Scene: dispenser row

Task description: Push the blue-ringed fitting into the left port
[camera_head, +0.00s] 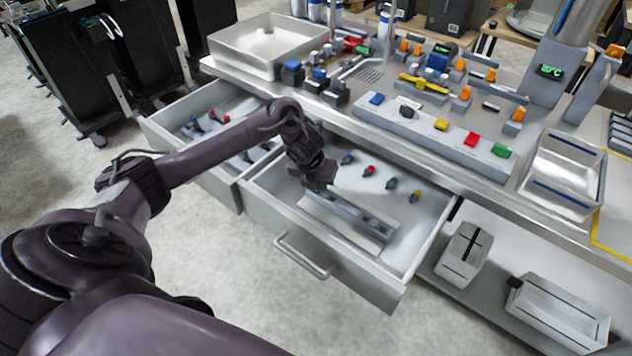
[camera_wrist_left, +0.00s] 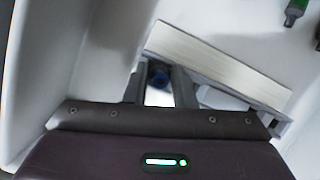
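My left gripper (camera_head: 318,187) points down over the left end of a pale metal rail block (camera_head: 372,227) in the open middle drawer. In the left wrist view its fingers (camera_wrist_left: 160,74) stand close on both sides of a dark, blue-ringed fitting (camera_wrist_left: 158,77), and they appear shut on it. The block (camera_wrist_left: 215,62) lies just beyond the fingertips. Dark openings show along the block in the head view; the left one is largely hidden by the gripper, so I cannot tell whether the fitting is inside it. My right gripper is not in view.
Drawer walls (camera_head: 262,214) surround the gripper closely. The counter above carries a button panel (camera_head: 425,130) and an empty metal tray (camera_head: 562,172).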

